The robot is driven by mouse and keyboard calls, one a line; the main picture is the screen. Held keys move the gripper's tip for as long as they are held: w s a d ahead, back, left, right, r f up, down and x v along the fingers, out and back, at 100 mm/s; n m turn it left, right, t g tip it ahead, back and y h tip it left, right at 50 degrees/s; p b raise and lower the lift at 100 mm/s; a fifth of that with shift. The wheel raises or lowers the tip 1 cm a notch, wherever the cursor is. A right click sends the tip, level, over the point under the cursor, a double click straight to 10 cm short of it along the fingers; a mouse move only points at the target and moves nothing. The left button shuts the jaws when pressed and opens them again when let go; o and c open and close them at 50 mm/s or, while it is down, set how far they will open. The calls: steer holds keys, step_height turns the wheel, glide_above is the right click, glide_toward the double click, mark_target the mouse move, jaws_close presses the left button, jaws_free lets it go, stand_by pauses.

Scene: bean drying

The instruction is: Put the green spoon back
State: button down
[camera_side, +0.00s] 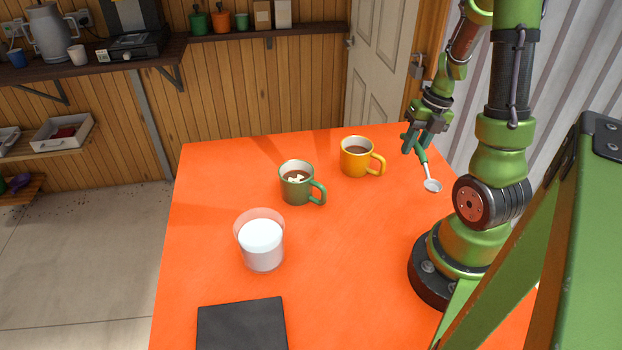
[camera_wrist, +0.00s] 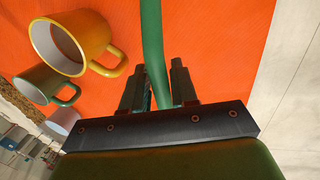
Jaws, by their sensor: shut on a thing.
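My gripper (camera_side: 413,143) is shut on the green spoon (camera_side: 422,156) at the right side of the orange table. The spoon's silver bowl (camera_side: 432,185) hangs down at a tilt, and it appears to be above the table. In the wrist view the green handle (camera_wrist: 152,45) runs up between the fingers of my gripper (camera_wrist: 158,85). The spoon's bowl is out of that view.
A yellow mug (camera_side: 356,160) of brown drink stands left of my gripper. A green mug (camera_side: 296,187) with pale pieces on its drink and a glass of white contents (camera_side: 261,246) stand farther left. A dark flat slab (camera_side: 242,325) lies at the front.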

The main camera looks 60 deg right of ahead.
steer(key=shift+s+d+f, duration=0.2)
steer(key=shift+s, duration=0.4)
steer(key=shift+d+f, duration=0.1)
steer(key=shift+d, duration=0.25)
glide_above(398, 140)
steer(key=shift+s+d+f, duration=0.2)
steer(key=shift+d+f, duration=0.15)
steer(key=shift+f, duration=0.4)
steer(key=shift+s+d+x, duration=0.15)
steer(key=shift+x, duration=0.7)
steer(key=shift+s+d+x, duration=0.1)
steer(key=shift+x, duration=0.7)
steer(key=shift+f, duration=0.2)
steer(key=c, duration=0.9)
jaws_free()
steer(key=shift+o, duration=0.2)
